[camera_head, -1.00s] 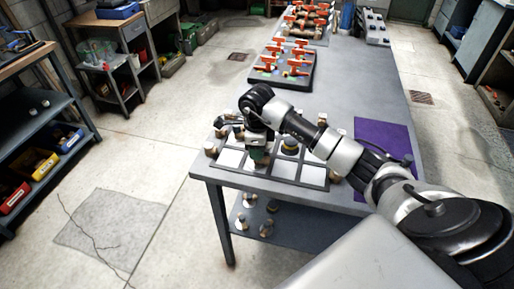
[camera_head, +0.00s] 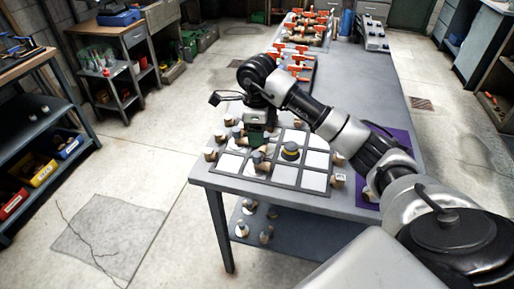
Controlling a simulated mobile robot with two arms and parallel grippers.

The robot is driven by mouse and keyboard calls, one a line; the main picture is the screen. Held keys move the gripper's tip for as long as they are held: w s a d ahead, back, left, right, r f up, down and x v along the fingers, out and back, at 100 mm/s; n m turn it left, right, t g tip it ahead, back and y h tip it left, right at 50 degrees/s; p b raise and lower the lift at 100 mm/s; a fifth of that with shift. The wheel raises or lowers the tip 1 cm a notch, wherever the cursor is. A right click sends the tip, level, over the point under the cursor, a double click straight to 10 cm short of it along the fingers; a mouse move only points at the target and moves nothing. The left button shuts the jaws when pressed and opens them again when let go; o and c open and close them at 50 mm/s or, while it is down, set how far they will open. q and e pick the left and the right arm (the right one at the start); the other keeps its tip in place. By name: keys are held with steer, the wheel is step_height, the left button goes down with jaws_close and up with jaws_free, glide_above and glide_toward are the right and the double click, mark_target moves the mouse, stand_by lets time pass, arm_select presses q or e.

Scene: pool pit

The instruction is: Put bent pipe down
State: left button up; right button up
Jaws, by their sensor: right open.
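My right gripper (camera_head: 258,143) hangs down over the grid board of white squares (camera_head: 314,181) near the front of the table. It is open, its fingers partly hidden by its own body. A small pipe fitting with a tan end and a grey end, seemingly the bent pipe (camera_head: 260,162), sits on the board just below and in front of the gripper, apart from it as far as I can see. More small fittings stand around the board, one at its left edge (camera_head: 210,154). A round dark and yellow piece (camera_head: 291,150) sits on a middle square. My left gripper is out of view.
A purple mat (camera_head: 398,138) lies right of the board, partly behind my right arm. Racks of orange-handled valves (camera_head: 300,62) stand farther back. Several fittings lie on the lower shelf (camera_head: 300,232). The grey tabletop (camera_head: 372,85) is clear at the middle right.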

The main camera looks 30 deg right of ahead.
steer(key=shift+r, duration=1.85)
